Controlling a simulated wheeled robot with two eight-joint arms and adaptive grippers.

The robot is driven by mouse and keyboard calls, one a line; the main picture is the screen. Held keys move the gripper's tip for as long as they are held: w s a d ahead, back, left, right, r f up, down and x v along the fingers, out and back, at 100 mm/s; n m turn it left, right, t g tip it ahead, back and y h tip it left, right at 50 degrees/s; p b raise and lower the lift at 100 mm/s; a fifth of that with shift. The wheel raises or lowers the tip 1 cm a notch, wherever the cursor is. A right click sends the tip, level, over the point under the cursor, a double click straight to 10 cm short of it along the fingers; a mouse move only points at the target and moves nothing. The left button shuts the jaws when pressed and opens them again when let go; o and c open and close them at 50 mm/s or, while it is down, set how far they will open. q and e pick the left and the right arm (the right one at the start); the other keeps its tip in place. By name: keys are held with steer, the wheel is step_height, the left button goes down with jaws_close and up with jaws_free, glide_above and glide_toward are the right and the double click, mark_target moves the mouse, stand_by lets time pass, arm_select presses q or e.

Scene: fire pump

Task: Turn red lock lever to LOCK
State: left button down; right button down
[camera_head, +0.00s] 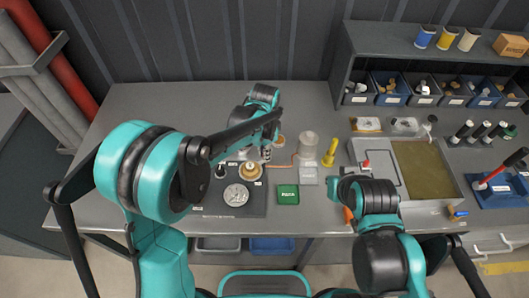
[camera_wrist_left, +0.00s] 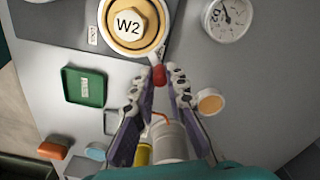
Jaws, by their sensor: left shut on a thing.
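The red lock lever (camera_wrist_left: 159,75) shows as a small red knob in the left wrist view, at the edge of the round pump part with a brass cap marked W2 (camera_wrist_left: 130,24). My left gripper (camera_wrist_left: 163,79) has its fingertips on both sides of the red knob and is shut on it. In the head view the brass part (camera_head: 250,171) sits on a dark mat, and my left gripper (camera_head: 266,153) is at its upper right; the lever is hidden there.
A green tray (camera_head: 287,194), a silver disc (camera_head: 236,195), a clear jar (camera_head: 308,146) and a yellow tool (camera_head: 330,153) are nearby. A round gauge (camera_wrist_left: 228,18) is close to the W2 part. A shelf with blue bins (camera_head: 390,88) stands at the back right.

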arm_select(q)
steer(key=shift+s, duration=0.1)
steer(key=m, duration=0.1)
steer(key=s+d+m, duration=0.1)
steer(key=shift+s+m, duration=0.1)
steer(key=shift+m, duration=0.3)
steer(key=m, duration=0.1)
steer(key=s+m, duration=0.1)
steer(key=shift+s+d+m, duration=0.15)
steer(key=shift+d+m, duration=0.05)
steer(key=shift+m, duration=0.2)
steer(key=s+m, duration=0.2)
steer(key=m, duration=0.1)
steer(key=shift+d, duration=0.1)
steer(key=shift+s+m, duration=0.35)
steer(key=shift+m, duration=0.45)
steer(key=shift+s+m, duration=0.35)
steer(key=shift+m, duration=0.45)
steer(key=shift+a, duration=0.2)
steer(key=c, duration=1.5)
jaws_free()
